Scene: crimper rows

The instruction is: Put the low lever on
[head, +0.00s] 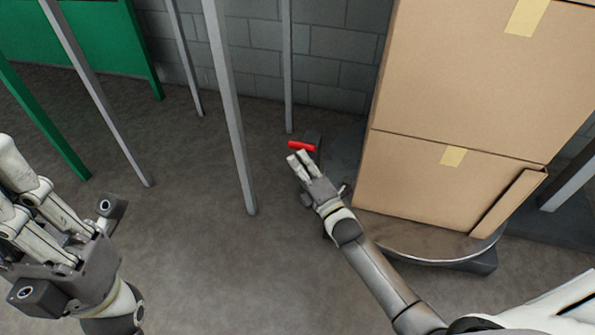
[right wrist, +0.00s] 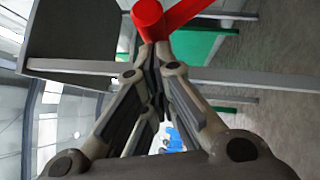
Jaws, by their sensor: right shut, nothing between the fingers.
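The low lever is a short red bar (head: 301,146) beside a small dark grey housing (head: 314,137), low near the wall. My right gripper (head: 299,158) is just in front of the red bar in the head view, its fingers together and empty. In the right wrist view the red lever (right wrist: 148,18) shows at the closed fingertips (right wrist: 155,48), very close; whether they touch is unclear. The dark housing (right wrist: 75,30) is to its left there. My left gripper (head: 14,185) is at the left edge, fingers apart and empty, away from the lever.
Large cardboard boxes (head: 465,85) stand stacked on a round grey turntable (head: 425,240) right of the lever. Grey posts (head: 231,110) rise left of it. A green panel (head: 90,45) and a block wall (head: 335,50) are behind. The floor (head: 200,260) between my arms is clear.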

